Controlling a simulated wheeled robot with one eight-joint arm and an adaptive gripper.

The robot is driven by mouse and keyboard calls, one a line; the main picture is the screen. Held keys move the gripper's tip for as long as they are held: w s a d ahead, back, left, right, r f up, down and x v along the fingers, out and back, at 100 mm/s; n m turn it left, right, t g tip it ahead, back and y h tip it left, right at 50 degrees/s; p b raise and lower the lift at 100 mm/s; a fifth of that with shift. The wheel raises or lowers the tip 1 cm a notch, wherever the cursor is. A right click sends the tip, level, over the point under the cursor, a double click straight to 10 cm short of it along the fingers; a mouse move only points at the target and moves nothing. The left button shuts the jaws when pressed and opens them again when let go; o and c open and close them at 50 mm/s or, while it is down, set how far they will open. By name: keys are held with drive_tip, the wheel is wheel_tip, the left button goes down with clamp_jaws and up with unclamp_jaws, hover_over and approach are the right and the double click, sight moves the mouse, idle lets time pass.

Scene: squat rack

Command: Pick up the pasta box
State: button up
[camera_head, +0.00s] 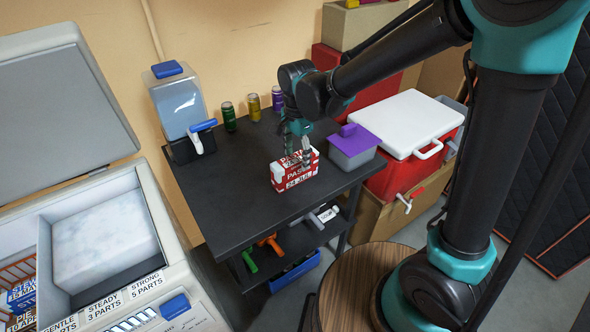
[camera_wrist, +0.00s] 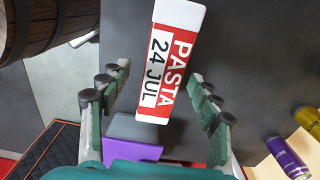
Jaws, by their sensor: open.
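The pasta box (camera_head: 296,171) is red and white with "PASTA" and "24 JUL" on its label. It lies on the dark table (camera_head: 235,205), near the table's right side. My gripper (camera_head: 297,158) is above the box, with its fingers pointing down at it. In the wrist view the box (camera_wrist: 170,60) appears between the open fingers (camera_wrist: 160,92), nearer the right finger. Its labelled face is toward the camera. I cannot tell whether a finger touches the box.
A grey container with a purple lid (camera_head: 354,139) stands close right of the box. A red cooler (camera_head: 405,130) is beyond it. A water dispenser (camera_head: 180,105) and several cans (camera_head: 254,106) line the back. The table's left front is clear.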

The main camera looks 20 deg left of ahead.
sight(295, 173)
drive_tip(key=shift+s+a+f, duration=0.1)
drive_tip(key=shift+a+f, duration=0.05)
drive_tip(key=shift+f, duration=1.75)
drive_tip(key=shift+a+f, duration=0.1)
drive_tip(key=shift+f, duration=1.75)
clamp_jaws()
